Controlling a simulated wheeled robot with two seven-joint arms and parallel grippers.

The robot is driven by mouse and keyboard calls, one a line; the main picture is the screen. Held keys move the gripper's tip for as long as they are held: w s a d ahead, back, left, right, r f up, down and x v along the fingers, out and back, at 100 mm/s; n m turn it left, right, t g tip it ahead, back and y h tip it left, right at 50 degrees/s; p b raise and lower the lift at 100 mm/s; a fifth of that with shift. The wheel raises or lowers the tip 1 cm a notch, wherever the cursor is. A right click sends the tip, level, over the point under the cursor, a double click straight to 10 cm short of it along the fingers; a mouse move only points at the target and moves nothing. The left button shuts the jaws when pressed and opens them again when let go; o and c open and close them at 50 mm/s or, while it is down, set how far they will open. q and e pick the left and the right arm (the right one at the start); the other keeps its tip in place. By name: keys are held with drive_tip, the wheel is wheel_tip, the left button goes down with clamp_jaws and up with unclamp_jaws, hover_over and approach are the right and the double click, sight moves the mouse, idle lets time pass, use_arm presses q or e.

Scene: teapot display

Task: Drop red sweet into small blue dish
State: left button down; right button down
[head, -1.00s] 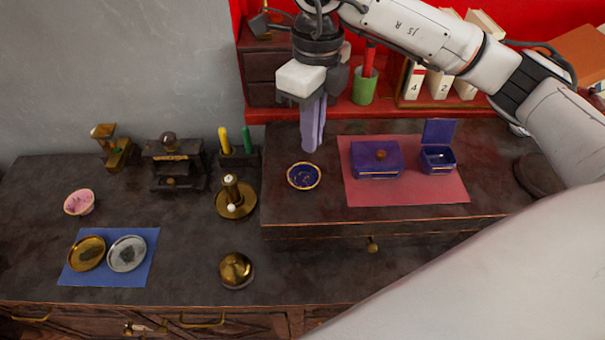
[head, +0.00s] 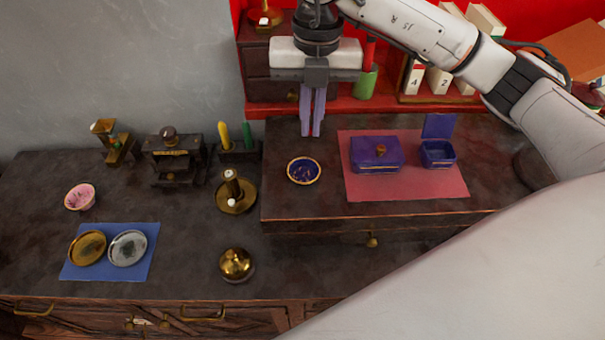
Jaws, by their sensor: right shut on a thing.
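The small blue dish (head: 304,171) with a gold rim sits on the raised dark top, left of the pink mat. Its inside shows gold flecks and I see no red sweet in it. My right gripper (head: 311,131) points down with its pale purple fingers close together, above and behind the dish in the picture. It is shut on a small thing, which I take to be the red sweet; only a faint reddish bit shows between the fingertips. My left gripper is not in view.
A purple box (head: 375,155) and an open purple container (head: 437,154) stand on the pink mat (head: 400,190). A candlestick (head: 236,194), a brass bell-like dome (head: 236,264) and a blue mat (head: 76,268) with two small plates are on the lower counter. A green cup (head: 365,84) stands behind.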

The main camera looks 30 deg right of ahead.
sight(311, 128)
drive_tip(key=shift+f+b, duration=1.1)
drive_tip(key=shift+f, duration=0.85)
drive_tip(key=c, duration=1.9)
unclamp_jaws()
drive_tip(key=shift+o, duration=0.2)
wheel_tip(311, 128, up, 10)
drive_tip(key=shift+s+d+r, duration=0.1)
drive_tip(key=shift+d+r, duration=0.05)
drive_tip(key=shift+r, duration=0.05)
drive_tip(key=shift+s+f, duration=0.1)
